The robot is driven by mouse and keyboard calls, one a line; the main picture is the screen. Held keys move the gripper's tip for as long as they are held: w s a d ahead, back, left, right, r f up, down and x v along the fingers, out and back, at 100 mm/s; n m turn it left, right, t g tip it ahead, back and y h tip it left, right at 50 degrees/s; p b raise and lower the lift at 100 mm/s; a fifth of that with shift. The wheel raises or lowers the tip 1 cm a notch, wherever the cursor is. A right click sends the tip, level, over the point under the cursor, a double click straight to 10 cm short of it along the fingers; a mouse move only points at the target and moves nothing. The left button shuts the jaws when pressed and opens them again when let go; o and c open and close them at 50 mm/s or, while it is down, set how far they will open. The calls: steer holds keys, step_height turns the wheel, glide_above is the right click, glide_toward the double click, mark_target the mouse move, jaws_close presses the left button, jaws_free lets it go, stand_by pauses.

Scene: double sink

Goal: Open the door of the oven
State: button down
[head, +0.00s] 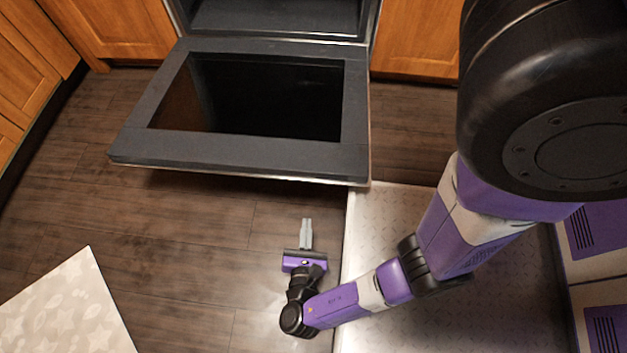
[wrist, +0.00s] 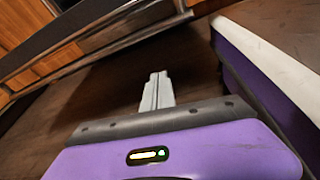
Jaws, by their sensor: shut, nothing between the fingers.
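The oven door (head: 255,157) is folded down in the head view, lying out in front of the oven cavity (head: 275,18) and appearing near horizontal, with its dark glass panel facing up. My gripper (head: 306,222) is in front of the door's outer edge and apart from it, with its fingers pointing toward the door. The fingers are together and hold nothing. In the wrist view my gripper (wrist: 157,76) is shut, and the door's edge (wrist: 110,40) slants across the top of the picture. The door's handle is not clearly visible.
Wooden cabinets (head: 120,28) flank the oven. A pale patterned rug (head: 68,310) lies on the floor at lower left. Dark wood floor (head: 190,240) is clear between rug and gripper. My own metal base plate and purple arm fill the right side.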

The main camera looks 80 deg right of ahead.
steer(key=d+r+h, duration=0.2)
steer(key=d+r, duration=0.1)
steer(key=d, duration=0.2)
steer(key=d+r+n+h+b, duration=0.1)
steer(key=d+r+h, duration=0.1)
steer(key=d, duration=0.4)
steer(key=shift+s+r+g, duration=0.3)
steer(key=shift+r+g, duration=0.1)
steer(key=shift+r, duration=0.4)
steer(key=shift+r, duration=0.1)
